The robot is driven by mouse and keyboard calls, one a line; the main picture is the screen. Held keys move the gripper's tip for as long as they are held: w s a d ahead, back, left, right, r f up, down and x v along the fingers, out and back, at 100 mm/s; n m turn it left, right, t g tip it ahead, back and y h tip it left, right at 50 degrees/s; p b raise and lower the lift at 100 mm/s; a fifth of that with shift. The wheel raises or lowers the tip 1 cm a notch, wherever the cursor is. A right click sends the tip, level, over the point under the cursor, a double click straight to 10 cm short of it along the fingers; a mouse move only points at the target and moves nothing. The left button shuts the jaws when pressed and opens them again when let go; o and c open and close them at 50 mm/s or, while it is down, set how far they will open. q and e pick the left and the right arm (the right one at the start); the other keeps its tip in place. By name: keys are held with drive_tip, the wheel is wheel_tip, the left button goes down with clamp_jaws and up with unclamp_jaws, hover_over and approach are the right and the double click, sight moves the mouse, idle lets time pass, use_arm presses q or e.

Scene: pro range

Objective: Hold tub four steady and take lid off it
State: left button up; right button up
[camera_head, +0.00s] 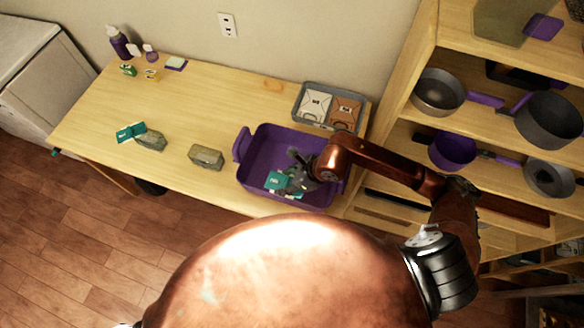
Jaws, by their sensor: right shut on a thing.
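My right gripper (297,176) is over the purple basin (257,142) and shut on a teal lid (276,182), whose far parts are covered by the fingers. A greyish, see-through tub (206,157) stands on the table left of the basin. Another such tub (151,140) stands further left, with a teal lid-like piece (130,131) beside or against it. I cannot read any numbers, so I cannot tell which tub is tub four. Whether a tub lies under my right gripper in the basin is hidden. My left gripper is out of view.
A grey tray (330,108) with a white and a brown box stands behind the basin. Bottles (119,42) and small items stand at the table's far left. A shelf (400,80) with pans rises at the right. The table's middle back is clear.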

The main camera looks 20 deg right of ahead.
drive_tip(key=w+d+f, duration=0.1)
drive_tip(key=w+f, duration=0.1)
drive_tip(key=w, duration=0.1)
drive_tip(key=w+d+f, duration=0.2)
drive_tip(key=f, duration=0.1)
drive_tip(key=w+d+f, duration=0.1)
drive_tip(key=w+f, duration=0.2)
drive_tip(key=shift+w+d, duration=0.35)
drive_tip(key=shift+w+d+f, duration=0.15)
drive_tip(key=shift+f, duration=0.1)
wheel_tip(320, 180, down, 2)
drive_tip(key=shift+f, duration=0.4)
drive_tip(key=o, duration=1)
drive_tip(key=shift+o, duration=1.4)
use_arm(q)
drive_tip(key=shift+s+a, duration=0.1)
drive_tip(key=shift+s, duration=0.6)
